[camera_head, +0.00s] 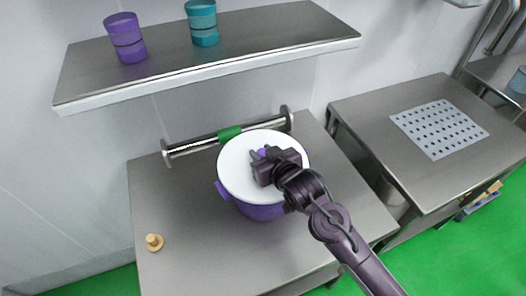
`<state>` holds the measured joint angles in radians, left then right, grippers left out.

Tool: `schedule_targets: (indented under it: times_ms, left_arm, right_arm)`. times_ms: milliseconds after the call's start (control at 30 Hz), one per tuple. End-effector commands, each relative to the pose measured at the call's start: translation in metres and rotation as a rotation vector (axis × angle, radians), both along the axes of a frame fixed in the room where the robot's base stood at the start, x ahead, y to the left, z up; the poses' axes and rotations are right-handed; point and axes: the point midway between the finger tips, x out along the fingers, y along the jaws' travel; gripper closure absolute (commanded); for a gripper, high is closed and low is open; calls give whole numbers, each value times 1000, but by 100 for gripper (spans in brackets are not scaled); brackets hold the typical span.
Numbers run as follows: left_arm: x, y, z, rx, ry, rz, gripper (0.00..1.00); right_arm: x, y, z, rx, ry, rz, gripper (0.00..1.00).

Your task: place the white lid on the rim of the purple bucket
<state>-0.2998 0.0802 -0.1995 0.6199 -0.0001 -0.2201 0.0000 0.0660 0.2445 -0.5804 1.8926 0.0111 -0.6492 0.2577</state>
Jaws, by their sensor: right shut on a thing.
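The white lid (236,176) is a round disc with a small purple knob (262,152). It lies over the top of the purple bucket (258,212), covering its opening. I cannot tell whether the lid touches the rim all round. The bucket stands on the steel table, with a purple handle lug showing at its left. My right gripper (264,156) is over the lid, shut on the knob, and hides part of the lid's right side. My left gripper is not in view.
A steel rail with a green band (229,133) runs behind the bucket. A wooden peg (154,242) stands at the table's left. Purple (125,37) and teal (202,22) cups stand on the shelf (290,36) above. A second table with a perforated plate (438,128) is right.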

Motion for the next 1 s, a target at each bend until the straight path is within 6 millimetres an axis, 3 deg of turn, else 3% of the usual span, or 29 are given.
schedule_targets:
  times_ms: [200, 233, 433, 767, 1000]
  left_arm:
    - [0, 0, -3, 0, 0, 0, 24]
    - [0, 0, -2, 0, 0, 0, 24]
    - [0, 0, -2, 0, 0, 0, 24]
    - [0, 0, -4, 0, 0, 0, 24]
    - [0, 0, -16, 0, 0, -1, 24]
  right_arm:
    - [0, 0, -4, 0, -1, 0, 100]
    - [0, 0, -4, 0, -1, 0, 70]
    - [0, 0, -4, 0, -1, 0, 46]
    - [-4, -2, -4, 0, 1, 0, 46]
    - [-32, -16, 7, 0, 0, 1, 46]
